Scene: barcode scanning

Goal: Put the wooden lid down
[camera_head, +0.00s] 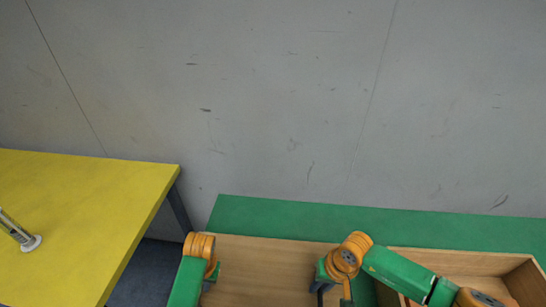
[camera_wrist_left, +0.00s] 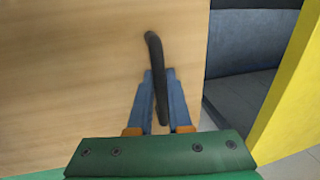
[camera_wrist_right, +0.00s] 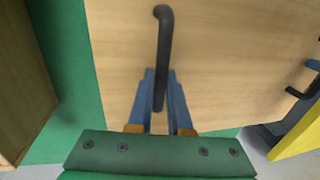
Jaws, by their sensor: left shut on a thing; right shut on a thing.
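The wooden lid (camera_head: 270,260) is a flat light-wood panel at the bottom of the head view, between my two arms. It carries two black bar handles. My left gripper (camera_wrist_left: 160,88) is shut on one black handle (camera_wrist_left: 153,48) in the left wrist view. My right gripper (camera_wrist_right: 161,88) is shut on the other handle (camera_wrist_right: 164,28) in the right wrist view. The fingertips are hidden in the head view. The lid lies over the green table (camera_head: 380,220), left of an open wooden box (camera_head: 520,275). I cannot tell whether the lid touches the table.
A yellow table (camera_head: 90,215) stands at left, with a grey-and-white device (camera_head: 22,236) near its left edge. A gap with dark floor (camera_head: 150,268) separates the tables. A grey wall (camera_head: 280,100) rises behind. The green strip behind the lid is clear.

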